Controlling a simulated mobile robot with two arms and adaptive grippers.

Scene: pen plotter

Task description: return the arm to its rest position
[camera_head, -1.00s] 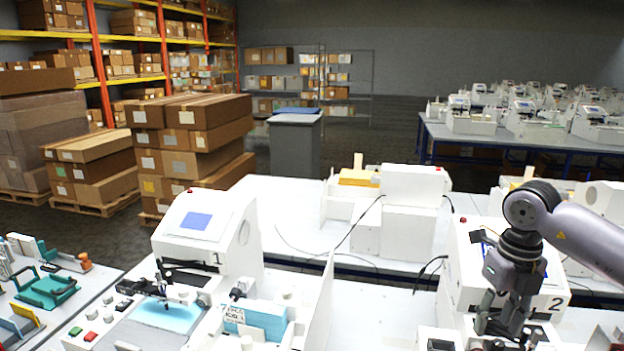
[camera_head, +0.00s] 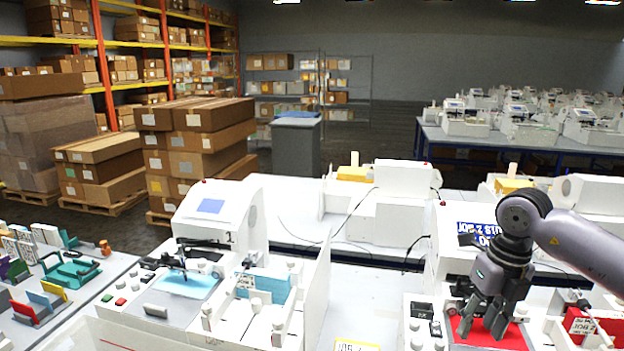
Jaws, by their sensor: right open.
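My right gripper (camera_head: 484,330) reaches down from the right over the second plotter (camera_head: 442,262). Its fingers are apart and nothing shows between them. The fingertips are above or at the red sheet (camera_head: 508,338) on that plotter's bed; whether they touch it I cannot tell. My right arm (camera_head: 590,240) comes in from the right edge and hides part of the plotter's front and its screen. My left gripper is not in view.
Plotter 1 (camera_head: 218,222) stands left of it with a light blue sheet (camera_head: 188,284) on its bed. A white divider (camera_head: 318,292) stands between the stations. Left is a table with colored holders (camera_head: 72,270). Stacked cartons (camera_head: 200,140) and other plotters (camera_head: 400,205) are behind.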

